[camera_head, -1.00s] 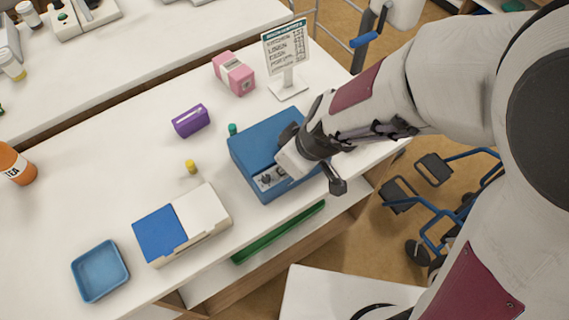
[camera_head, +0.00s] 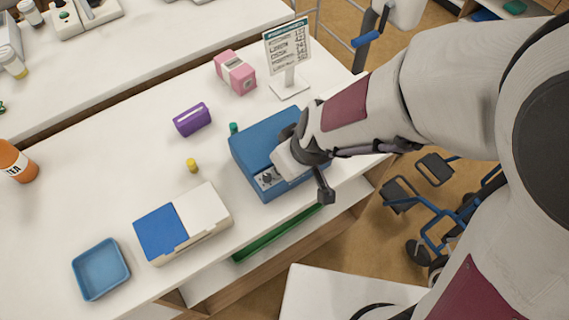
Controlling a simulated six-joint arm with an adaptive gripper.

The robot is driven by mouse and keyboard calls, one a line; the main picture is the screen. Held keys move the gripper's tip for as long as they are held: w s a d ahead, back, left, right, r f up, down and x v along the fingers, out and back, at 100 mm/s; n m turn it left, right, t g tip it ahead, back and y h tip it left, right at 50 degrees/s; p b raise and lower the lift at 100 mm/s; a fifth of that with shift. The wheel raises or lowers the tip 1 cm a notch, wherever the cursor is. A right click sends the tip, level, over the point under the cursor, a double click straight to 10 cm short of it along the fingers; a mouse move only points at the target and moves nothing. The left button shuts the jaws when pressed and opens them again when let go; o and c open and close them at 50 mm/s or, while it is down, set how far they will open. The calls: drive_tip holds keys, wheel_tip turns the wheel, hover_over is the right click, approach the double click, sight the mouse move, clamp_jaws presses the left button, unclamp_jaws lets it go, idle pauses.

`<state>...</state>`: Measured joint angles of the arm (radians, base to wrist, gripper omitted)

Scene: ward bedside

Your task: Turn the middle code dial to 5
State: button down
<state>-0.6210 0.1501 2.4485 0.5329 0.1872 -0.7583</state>
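A blue box (camera_head: 256,144) stands near the front edge of the white table. Its front face carries a pale panel (camera_head: 266,179) with small dark dials. The dials are too small for me to read their numbers or tell which is the middle one. My gripper (camera_head: 296,167) is at the front right of the box, partly over it. It hides the right part of the panel. One dark finger hangs out to the right, in front of the box. I cannot see whether the fingertips touch a dial.
A sign (camera_head: 287,50) on a stand and a pink carton (camera_head: 235,72) are behind the box. A green strip (camera_head: 277,233) is below the edge.

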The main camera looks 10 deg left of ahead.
drive_tip(key=c, duration=2.3)
unclamp_jaws()
drive_tip(key=shift+r, duration=0.2)
drive_tip(key=shift+v, duration=5.85)
